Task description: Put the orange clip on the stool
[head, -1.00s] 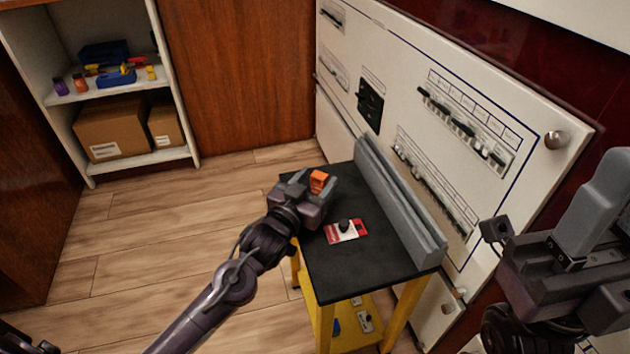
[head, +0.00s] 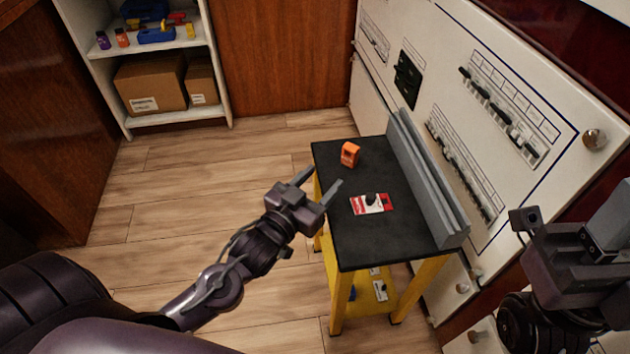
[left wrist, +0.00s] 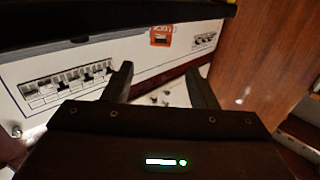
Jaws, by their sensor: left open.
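The orange clip (head: 350,154) stands on the black top of the stool (head: 350,228), near its far left corner, in the head view. My left gripper (head: 322,180) is open and empty. It is nearer to me than the clip, at the stool's left edge, and apart from the clip. The left wrist view shows its two spread fingers (left wrist: 160,88) with nothing between them. An orange piece (left wrist: 161,37) shows before the white panel there; I cannot tell whether it is the clip. My right gripper (head: 580,245) is at the right edge, partly cut off, its jaws unclear.
A red and white card with a black knob (head: 371,203) lies on the stool top. A grey ledge (head: 425,175) runs along its right side, by the white breaker panel (head: 450,90). Shelves with boxes (head: 150,85) stand back left. Floor left of the stool is free.

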